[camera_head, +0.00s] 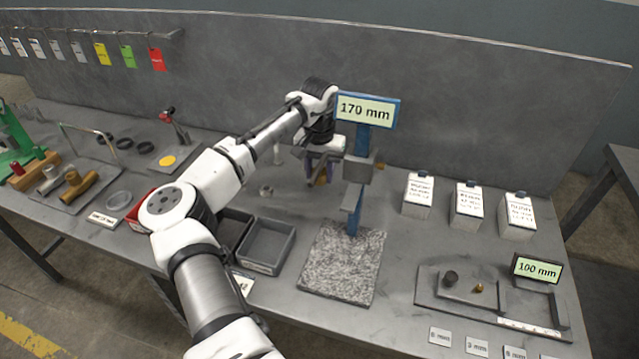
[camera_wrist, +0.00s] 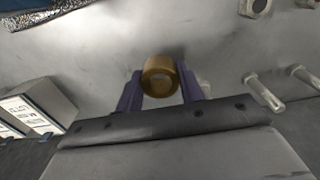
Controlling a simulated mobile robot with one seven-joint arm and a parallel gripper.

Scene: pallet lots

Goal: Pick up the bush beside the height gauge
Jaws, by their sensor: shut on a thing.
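The bush is a short brass ring with a dark bore. In the wrist view the bush (camera_wrist: 160,76) sits between the two purple fingers of my gripper (camera_wrist: 161,88), which is shut on it. The height gauge (camera_head: 361,138) is a blue column on a speckled granite plate (camera_head: 340,284), with a display reading 170 mm. I cannot tell whether the bush touches the table.
Several bolts (camera_wrist: 264,92) and a nut (camera_wrist: 255,7) lie near my gripper. Two grey bins (camera_head: 267,246) stand at the table's front. White labelled blocks (camera_head: 467,206) and a gauge with a 100 mm display (camera_head: 536,268) are at right. A grey wall backs the table.

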